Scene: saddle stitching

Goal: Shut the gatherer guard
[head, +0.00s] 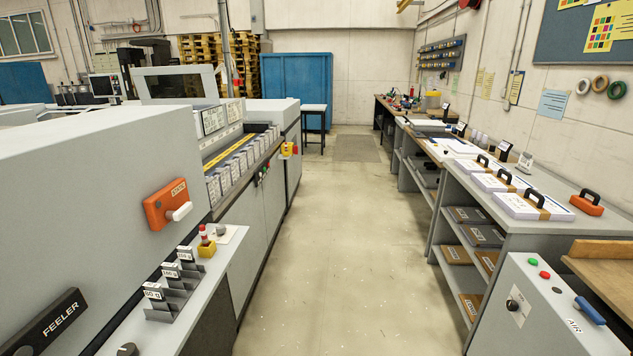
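A grey-framed clear panel (177,83), which looks like the gatherer guard, stands up above the grey machine line at the left in the head view. It appears raised, and the row of small grey pockets (232,168) with a yellow strip in front of it lies uncovered. Its hinge and lower edge are partly hidden by the machine body. Neither of my grippers shows in the head view.
A long grey machine housing (90,180) with an orange box and white handle (170,204) fills the near left. A clear floor aisle (325,230) runs down the middle. Shelving (490,215) with paper stacks and a grey control cabinet (535,310) line the right.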

